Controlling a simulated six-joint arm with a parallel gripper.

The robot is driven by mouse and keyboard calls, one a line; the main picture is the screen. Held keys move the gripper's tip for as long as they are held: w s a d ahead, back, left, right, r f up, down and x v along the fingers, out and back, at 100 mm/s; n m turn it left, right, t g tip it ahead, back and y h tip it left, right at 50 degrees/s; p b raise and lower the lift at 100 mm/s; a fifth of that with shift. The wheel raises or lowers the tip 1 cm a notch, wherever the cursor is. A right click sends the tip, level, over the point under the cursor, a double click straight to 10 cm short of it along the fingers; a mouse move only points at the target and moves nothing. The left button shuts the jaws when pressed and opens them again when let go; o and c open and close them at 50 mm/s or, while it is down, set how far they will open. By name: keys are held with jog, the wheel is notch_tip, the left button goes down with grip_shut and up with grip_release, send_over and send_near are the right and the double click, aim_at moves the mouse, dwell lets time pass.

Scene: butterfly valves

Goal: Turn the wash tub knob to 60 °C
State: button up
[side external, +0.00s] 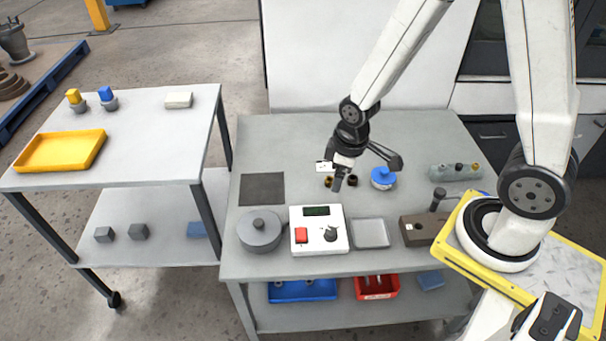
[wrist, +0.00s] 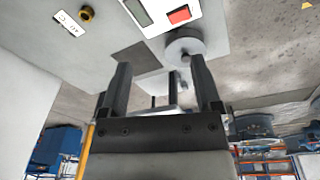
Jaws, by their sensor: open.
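A white control box (side external: 319,247) stands on the grey bench, with a green display (side external: 316,211), a red switch (side external: 301,235) and a dark knob (side external: 331,234) at its lower right. The knob's setting is too small to read. My gripper (side external: 366,168) is open and empty above the bench, behind the box and apart from the knob. In the wrist view, the fingers of my gripper (wrist: 161,75) are spread. The box's display (wrist: 138,12) and red switch (wrist: 180,14) show at the top edge there; the knob is out of that view.
A lidded grey pot (side external: 260,231) stands left of the box, a shallow grey tray (side external: 371,233) right of it. A dark mat (side external: 262,189) lies behind the pot. Brass fittings (side external: 328,182) and a blue-topped item (side external: 383,178) are near my gripper. A brown box (side external: 425,231) stands farther right.

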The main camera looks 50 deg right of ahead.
aim_at(332, 231)
jog(key=f+n, duration=0.2)
jog(key=f, duration=0.2)
jog(key=f+n+g, duration=0.1)
jog(key=f+n, duration=0.1)
jog(key=f, duration=0.2)
jog(key=f+n, duration=0.2)
jog(key=f, duration=0.2)
jog(key=shift+w+a+f+g, duration=0.1)
jog(key=shift+a+g, duration=0.2)
jog(key=shift+f, duration=0.1)
jog(key=shift+f, duration=3.75)
grip_shut()
